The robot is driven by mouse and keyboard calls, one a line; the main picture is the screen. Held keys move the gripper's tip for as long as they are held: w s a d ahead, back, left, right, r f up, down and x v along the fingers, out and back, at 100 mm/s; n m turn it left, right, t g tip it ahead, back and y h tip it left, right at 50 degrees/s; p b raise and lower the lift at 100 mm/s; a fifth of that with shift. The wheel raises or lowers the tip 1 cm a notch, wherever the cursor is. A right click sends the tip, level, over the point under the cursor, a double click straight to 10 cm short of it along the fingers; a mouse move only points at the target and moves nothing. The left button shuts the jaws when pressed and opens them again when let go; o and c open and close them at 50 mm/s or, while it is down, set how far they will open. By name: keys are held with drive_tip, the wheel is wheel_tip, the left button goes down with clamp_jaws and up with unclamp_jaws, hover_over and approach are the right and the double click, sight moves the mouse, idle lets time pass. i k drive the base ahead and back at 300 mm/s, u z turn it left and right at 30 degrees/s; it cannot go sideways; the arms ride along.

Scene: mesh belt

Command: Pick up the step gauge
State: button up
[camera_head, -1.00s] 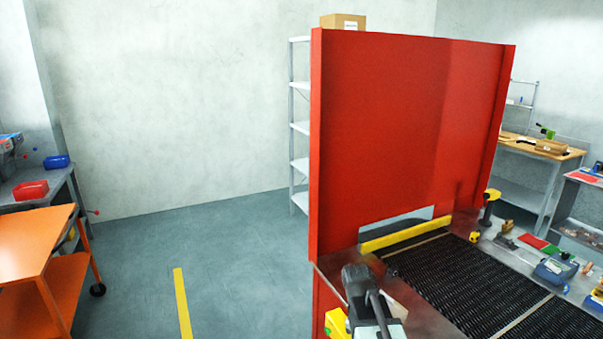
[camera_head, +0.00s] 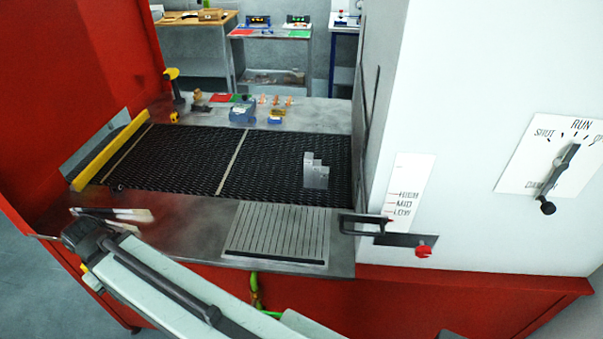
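A small grey metal block with a stepped top, which looks like the step gauge (camera_head: 316,172), stands upright on the black mesh belt (camera_head: 185,160), near its right end by the white machine housing. No part of my arm touches it. My pale arm link with a dark joint crosses the lower left, in front of the bench and well apart from the block.
A grooved metal plate (camera_head: 278,232) lies on the bench's front ledge. A black handle with a red knob (camera_head: 424,251) juts out beside it. A yellow bar (camera_head: 110,150) borders the belt's left end. Small tools line the back ledge. The belt's middle is clear.

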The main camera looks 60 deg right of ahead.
sight(315, 176)
drive_tip(key=k, duration=1.55)
drive_tip(key=u, duration=1.1)
drive_tip(key=i, duration=1.8)
drive_tip(key=z, duration=3.35)
